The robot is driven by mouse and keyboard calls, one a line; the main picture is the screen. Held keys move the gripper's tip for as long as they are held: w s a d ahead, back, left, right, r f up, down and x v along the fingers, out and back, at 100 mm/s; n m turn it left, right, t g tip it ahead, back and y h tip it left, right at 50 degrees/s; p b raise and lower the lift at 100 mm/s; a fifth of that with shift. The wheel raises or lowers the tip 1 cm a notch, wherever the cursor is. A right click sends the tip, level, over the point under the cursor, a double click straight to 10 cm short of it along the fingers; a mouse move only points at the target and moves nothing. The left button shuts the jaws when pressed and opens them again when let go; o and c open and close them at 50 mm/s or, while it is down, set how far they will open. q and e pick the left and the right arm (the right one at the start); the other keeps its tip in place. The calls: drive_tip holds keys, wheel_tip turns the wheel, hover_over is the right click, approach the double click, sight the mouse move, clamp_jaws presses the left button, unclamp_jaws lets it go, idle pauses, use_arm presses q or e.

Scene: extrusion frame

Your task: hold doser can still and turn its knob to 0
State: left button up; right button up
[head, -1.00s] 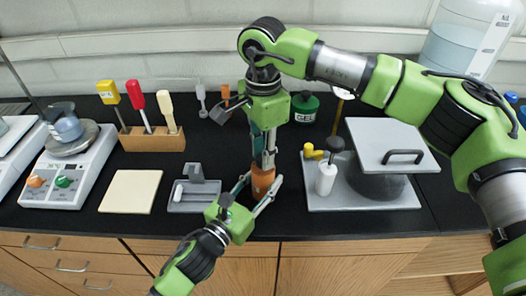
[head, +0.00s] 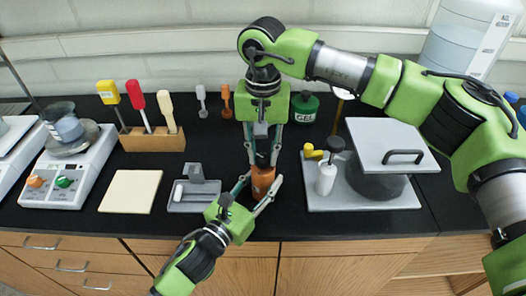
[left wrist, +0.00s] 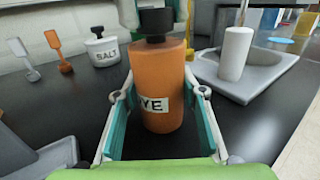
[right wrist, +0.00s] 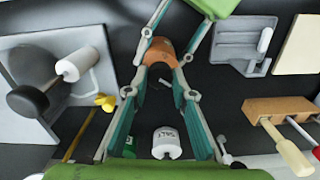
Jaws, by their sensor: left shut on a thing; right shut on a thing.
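The doser can is an orange cylinder (head: 262,183) standing upright near the front edge of the black bench. My left gripper (head: 263,189) is shut on the can's body from the front, one finger on each side. My right gripper (head: 262,166) points down from above, shut on the knob. In the right wrist view the can's top (right wrist: 160,50) lies between the fingertips. I cannot read any dial mark.
A grey tray (head: 206,205) with a white cylinder sits left of the can. A green jar (head: 304,106) and two small spoons are behind. A cream tile (head: 130,190) lies left.

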sight(263, 157)
drive_tip(key=shift+w+n, duration=0.15)
drive_tip(key=shift+n, duration=1.45)
drive_tip(key=o, duration=1.1)
drive_tip(key=shift+r, duration=0.15)
wheel_tip(263, 157, up, 12)
drive_tip(key=shift+f, duration=0.1)
